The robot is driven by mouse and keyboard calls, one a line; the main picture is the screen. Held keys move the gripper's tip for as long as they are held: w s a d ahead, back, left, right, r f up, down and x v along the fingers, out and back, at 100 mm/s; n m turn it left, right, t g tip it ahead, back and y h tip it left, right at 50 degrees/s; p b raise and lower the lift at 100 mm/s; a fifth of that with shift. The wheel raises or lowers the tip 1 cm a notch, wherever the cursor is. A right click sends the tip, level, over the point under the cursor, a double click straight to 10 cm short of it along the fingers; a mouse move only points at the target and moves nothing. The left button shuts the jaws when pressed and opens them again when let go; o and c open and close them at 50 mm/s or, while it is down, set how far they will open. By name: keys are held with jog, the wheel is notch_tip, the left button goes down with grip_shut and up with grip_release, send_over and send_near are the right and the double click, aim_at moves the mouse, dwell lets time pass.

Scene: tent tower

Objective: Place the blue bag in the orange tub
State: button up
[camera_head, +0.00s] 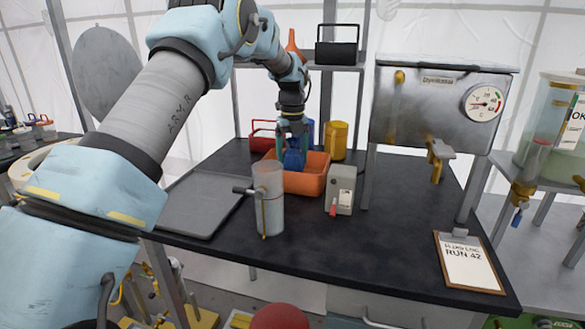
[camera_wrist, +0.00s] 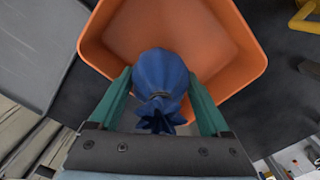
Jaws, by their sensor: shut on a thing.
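The blue bag (camera_wrist: 160,80) is tied at its neck and sits between the two fingers of my gripper (camera_wrist: 162,98), which is shut on it. The orange tub (camera_wrist: 225,45) lies below and beyond the bag in the wrist view, and its inside looks empty where it shows. In the head view the bag (camera_head: 294,158) is at the tub (camera_head: 308,184), in front of its back part, with my gripper (camera_head: 293,140) above it. I cannot tell whether the bag touches the tub floor. Part of the tub's left side is hidden by a grey cylinder.
The grey cylinder with a handle (camera_head: 268,205) stands in front of the tub. A grey box with a red lever (camera_head: 341,190) is to the right. A yellow canister (camera_head: 336,140) and a red-handled item (camera_head: 262,135) stand behind. A flat grey tray (camera_head: 198,203) lies left.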

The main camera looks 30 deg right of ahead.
aim_at(292, 169)
jog(key=shift+f+p, duration=0.5)
jog(key=shift+f, duration=1.4)
jog(key=shift+f, duration=0.15)
jog(key=o, duration=1.5)
